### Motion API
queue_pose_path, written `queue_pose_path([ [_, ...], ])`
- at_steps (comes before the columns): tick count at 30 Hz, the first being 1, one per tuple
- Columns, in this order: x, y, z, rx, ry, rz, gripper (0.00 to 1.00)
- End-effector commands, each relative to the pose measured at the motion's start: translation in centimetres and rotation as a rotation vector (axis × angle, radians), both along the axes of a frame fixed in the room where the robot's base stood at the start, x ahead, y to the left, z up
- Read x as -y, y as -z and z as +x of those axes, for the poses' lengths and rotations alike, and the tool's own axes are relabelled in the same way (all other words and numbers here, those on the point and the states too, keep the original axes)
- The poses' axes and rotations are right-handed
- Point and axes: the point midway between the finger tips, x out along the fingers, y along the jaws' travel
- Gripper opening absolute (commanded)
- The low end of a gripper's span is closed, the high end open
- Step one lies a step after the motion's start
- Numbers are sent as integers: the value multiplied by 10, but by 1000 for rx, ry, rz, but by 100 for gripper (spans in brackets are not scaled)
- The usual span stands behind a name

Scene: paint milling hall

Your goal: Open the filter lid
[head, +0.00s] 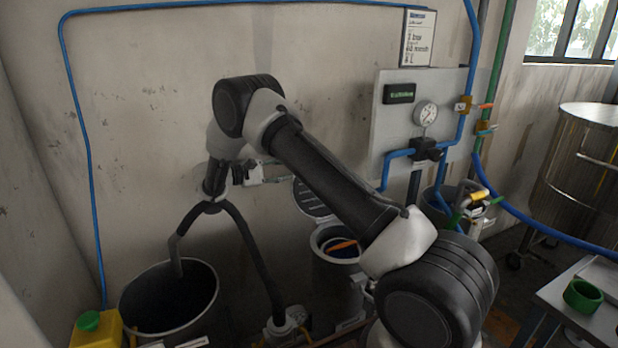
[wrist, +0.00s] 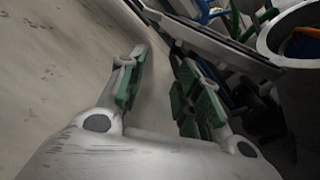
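The filter lid (head: 312,198) is a dark, ribbed round plate, standing raised on edge behind the filter's open round mouth. The filter housing (head: 322,236) has a pale rim, with something orange and blue inside. In the wrist view the filter rim (wrist: 268,45) shows at upper right, and a long grey edge that may be the lid crosses the top. My gripper (head: 272,173) is just left of the raised lid, near the wall. In the wrist view my gripper (wrist: 159,58) has its green-padded fingers apart, with nothing between them. Whether a finger touches the lid is unclear.
A dark open drum (head: 205,290) with a bent hose stands at lower left, beside a yellow canister (head: 97,333). A wall panel (head: 384,120) with a gauge and blue pipes is right of my arm. A side table (head: 548,293) holds a green ring (head: 583,295).

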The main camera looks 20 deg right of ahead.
Motion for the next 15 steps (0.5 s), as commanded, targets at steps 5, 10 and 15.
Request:
queue_pose_path([
  [5,2,35,-11,-131,-15,-68,34],
  [10,18,39,-13,-148,-15,-74,34],
  [15,48,39,-14,-148,-13,-74,34],
])
